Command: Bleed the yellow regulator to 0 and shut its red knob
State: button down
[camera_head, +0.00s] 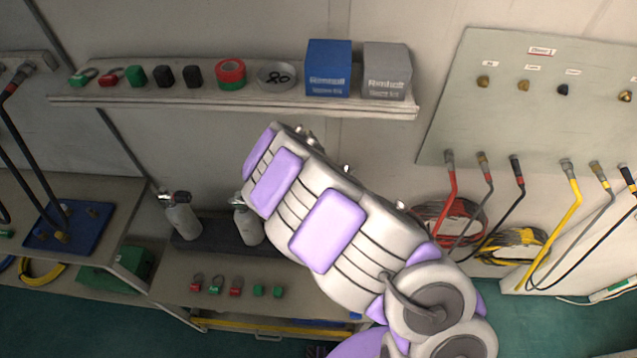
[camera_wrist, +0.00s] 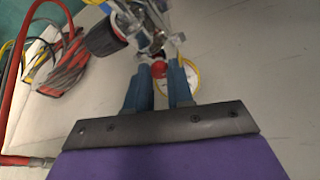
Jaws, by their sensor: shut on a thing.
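In the wrist view my gripper (camera_wrist: 160,70) has its two blue fingers shut on a small red knob (camera_wrist: 159,69), which shows between the fingertips. The knob is at the near side of a metal regulator (camera_wrist: 147,36) with a large black knob (camera_wrist: 105,35). A gauge with a yellow rim and white face (camera_wrist: 191,78) lies just behind the right finger. Its needle and reading cannot be made out, as the finger covers part of it. In the head view my arm hides the gripper and the regulator.
A red hose (camera_wrist: 12,80) and coiled hoses (camera_wrist: 68,62) are at the left of the wrist view. In the head view, a shelf (camera_head: 240,108) holds padlocks, tape and boxes. A grey panel (camera_head: 520,125) with hoses below stands right.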

jog(key=b, duration=0.1)
jog(key=m+b, duration=0.1)
jog(key=shift+w+f+m+h+b, duration=0.1)
jog(key=shift+f+m+h+b, duration=0.2)
jog(key=shift+f+b, duration=0.05)
jog(key=m+h+b, duration=0.1)
jog(key=m+b, duration=0.1)
jog(key=b, duration=0.2)
jog(key=shift+a+f+g+b, duration=0.1)
jog(key=shift+a+g+b, duration=0.05)
jog(key=shift+g+b, duration=0.2)
jog(key=m+b, duration=0.2)
jog(key=b, duration=0.1)
jog(key=shift+a+m+g, duration=0.1)
jog(key=shift+m+g, duration=0.2)
jog(key=shift+g, duration=0.05)
jog(key=shift+w+r+m+g+h+b, duration=0.1)
jog(key=shift+r+m+g+h+b, duration=0.25)
jog(key=shift+m+b, duration=0.55)
jog(key=c, duration=1)
grip_release()
jog(key=shift+r+p, duration=0.15)
jog(key=shift+p, duration=0.25)
